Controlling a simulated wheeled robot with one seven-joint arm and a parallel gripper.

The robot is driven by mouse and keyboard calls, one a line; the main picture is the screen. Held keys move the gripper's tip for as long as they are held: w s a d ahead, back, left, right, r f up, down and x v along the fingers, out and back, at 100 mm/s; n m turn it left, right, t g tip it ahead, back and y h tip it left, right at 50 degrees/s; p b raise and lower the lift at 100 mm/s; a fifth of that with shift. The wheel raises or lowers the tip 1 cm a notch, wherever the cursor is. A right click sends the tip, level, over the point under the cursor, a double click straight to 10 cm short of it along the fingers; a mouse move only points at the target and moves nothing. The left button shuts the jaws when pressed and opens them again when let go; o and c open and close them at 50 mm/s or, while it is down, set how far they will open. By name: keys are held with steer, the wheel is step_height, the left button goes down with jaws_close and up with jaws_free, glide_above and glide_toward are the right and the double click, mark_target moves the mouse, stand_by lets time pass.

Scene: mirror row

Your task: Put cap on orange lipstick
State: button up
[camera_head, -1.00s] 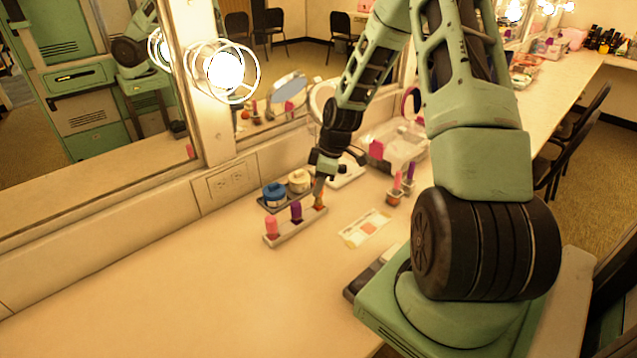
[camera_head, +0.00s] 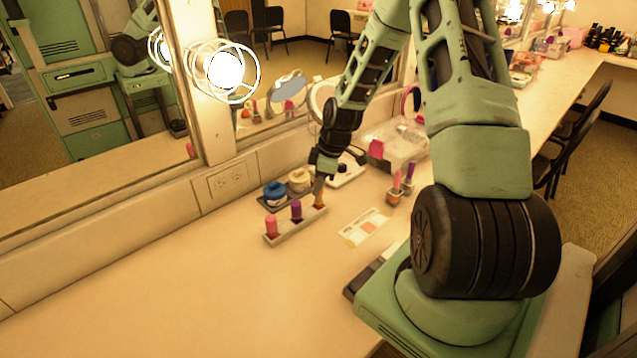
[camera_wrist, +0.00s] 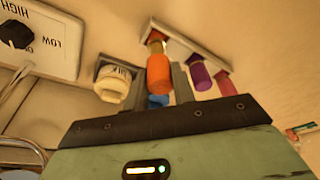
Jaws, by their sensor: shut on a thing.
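A pale holder strip (camera_head: 284,232) on the counter carries a pink lipstick (camera_head: 271,225), a purple lipstick (camera_head: 296,210) and, at its far end, the orange lipstick (camera_head: 319,204). My gripper (camera_head: 319,188) points down over that far end. In the wrist view my gripper (camera_wrist: 160,85) is shut on an orange cylinder, the orange cap (camera_wrist: 159,74). The cap lines up with a gold-coloured lipstick base (camera_wrist: 155,40) standing in the strip, and looks close to or touching it. I cannot tell whether it is seated. The fingers partly hide this in the head view.
A blue-lidded jar (camera_head: 274,193) and a cream-lidded jar (camera_head: 299,181) stand close behind the strip. A white control box (camera_wrist: 40,38) is nearby. A colour card (camera_head: 366,228) lies to the right, with more lipsticks (camera_head: 397,184) beyond. The front left counter is clear.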

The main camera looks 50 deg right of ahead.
steer(key=shift+f+b, duration=0.3)
steer(key=shift+f, duration=1)
stand_by(1.9)
steer(key=o, duration=1.5)
steer(key=shift+r, duration=0.15)
steer(key=shift+r+p, duration=3.1)
steer(key=shift+r, duration=0.3)
jaws_close()
